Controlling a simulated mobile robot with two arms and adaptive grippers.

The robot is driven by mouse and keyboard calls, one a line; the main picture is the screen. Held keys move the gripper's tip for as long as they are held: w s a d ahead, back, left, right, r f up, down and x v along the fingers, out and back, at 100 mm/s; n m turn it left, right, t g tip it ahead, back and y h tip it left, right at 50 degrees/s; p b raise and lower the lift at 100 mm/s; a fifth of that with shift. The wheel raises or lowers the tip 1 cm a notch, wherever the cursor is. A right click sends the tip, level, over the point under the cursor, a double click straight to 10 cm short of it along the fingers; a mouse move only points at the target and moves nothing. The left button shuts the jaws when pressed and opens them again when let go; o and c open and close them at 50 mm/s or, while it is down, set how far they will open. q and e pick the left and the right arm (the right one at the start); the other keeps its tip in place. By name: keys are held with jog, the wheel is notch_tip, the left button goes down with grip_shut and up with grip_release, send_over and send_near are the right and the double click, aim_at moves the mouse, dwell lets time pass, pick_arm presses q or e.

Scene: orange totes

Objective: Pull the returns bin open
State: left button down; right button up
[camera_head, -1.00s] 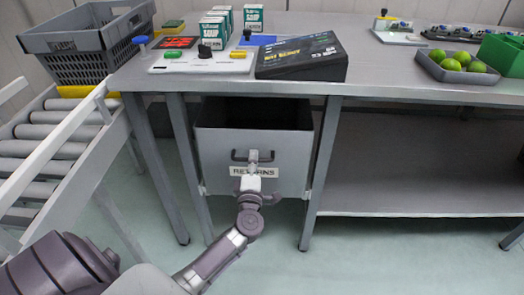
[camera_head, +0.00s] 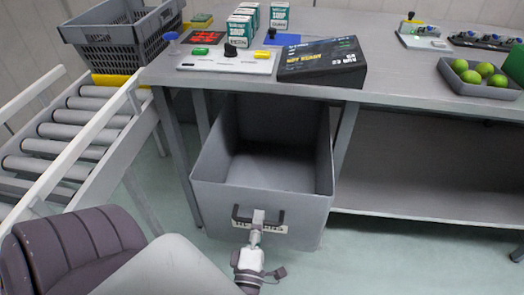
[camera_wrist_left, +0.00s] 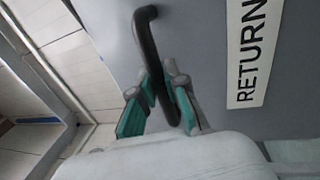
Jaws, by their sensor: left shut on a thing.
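The returns bin (camera_head: 210,165) is a grey open-topped drawer under the table, pulled well out toward me. Its inside looks empty. A dark handle (camera_head: 236,215) sits on its front, above a white label that my gripper partly covers. My left gripper (camera_head: 257,218) is shut on the handle at the bin's front. In the left wrist view, the fingers (camera_wrist_left: 160,100) with green pads close around the dark handle bar (camera_wrist_left: 148,50), and the "RETURN" label (camera_wrist_left: 252,50) shows beside it. My right gripper is not in view.
The grey table (camera_head: 410,90) above holds a black box (camera_head: 322,63), a control panel (camera_head: 228,60), several soap cartons (camera_head: 272,16) and a tray with limes (camera_head: 480,84). A roller conveyor (camera_head: 70,130) with a grey crate (camera_head: 125,38) stands at left. Floor is clear at right.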

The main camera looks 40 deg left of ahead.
pick_arm(q)
jog(key=shift+r+v, duration=0.2)
jog(key=shift+v, duration=0.9)
jog(key=shift+r+v, duration=0.25)
jog(key=shift+v, duration=0.8)
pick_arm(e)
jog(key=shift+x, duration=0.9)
pick_arm(q)
jog(key=shift+d, duration=0.1)
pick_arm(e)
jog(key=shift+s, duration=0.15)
pick_arm(q)
jog(key=c, duration=1.2)
grip_release()
jog(key=v, duration=1.2)
jog(key=shift+s, duration=0.15)
